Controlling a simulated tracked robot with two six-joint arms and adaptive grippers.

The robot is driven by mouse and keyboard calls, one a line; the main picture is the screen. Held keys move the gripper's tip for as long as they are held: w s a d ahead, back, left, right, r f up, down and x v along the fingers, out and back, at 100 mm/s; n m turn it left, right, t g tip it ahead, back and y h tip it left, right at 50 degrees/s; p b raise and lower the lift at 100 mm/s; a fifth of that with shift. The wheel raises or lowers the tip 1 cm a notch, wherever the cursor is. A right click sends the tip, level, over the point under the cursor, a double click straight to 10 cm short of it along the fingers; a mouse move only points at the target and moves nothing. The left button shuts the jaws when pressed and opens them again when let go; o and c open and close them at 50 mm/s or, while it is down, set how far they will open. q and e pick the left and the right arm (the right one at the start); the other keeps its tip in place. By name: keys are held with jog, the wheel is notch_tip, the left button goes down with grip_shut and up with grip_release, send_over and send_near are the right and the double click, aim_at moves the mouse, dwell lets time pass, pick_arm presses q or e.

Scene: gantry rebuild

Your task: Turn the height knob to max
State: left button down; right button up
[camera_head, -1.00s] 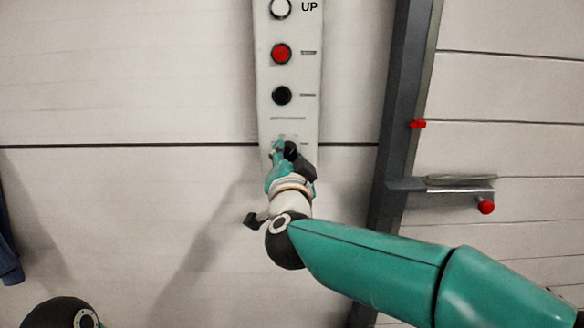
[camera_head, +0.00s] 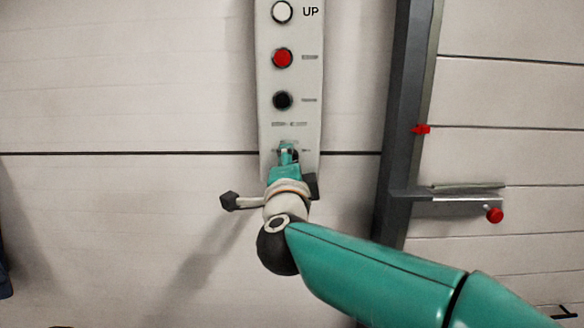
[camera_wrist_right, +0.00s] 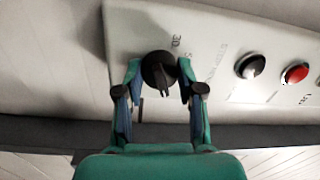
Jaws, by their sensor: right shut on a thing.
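The black height knob (camera_wrist_right: 158,72) sits on the pale control panel (camera_wrist_right: 130,35), with a "30" mark beside it in the right wrist view. My right gripper (camera_wrist_right: 160,75) has one fingertip on each side of the knob and is shut on it. In the head view my right gripper (camera_head: 288,152) reaches the lower part of the control panel (camera_head: 266,75) and hides most of the knob. The knob's pointer ridge faces toward the gripper's palm in the wrist view. My left gripper is out of view.
Above the knob are a black button (camera_head: 282,100), a red button (camera_head: 282,57) and a white button (camera_head: 281,12) marked "UP". A grey post (camera_head: 402,120) with a side bracket (camera_head: 450,206) and red knob (camera_head: 494,215) stands to the right. The pale wall left of the panel is clear.

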jog(key=shift+d, duration=0.2)
jog(key=o, duration=1.1)
jog(key=shift+w+d, duration=0.1)
jog(key=shift+o, duration=0.2)
jog(key=s, duration=1.2)
jog(key=shift+f, duration=0.45)
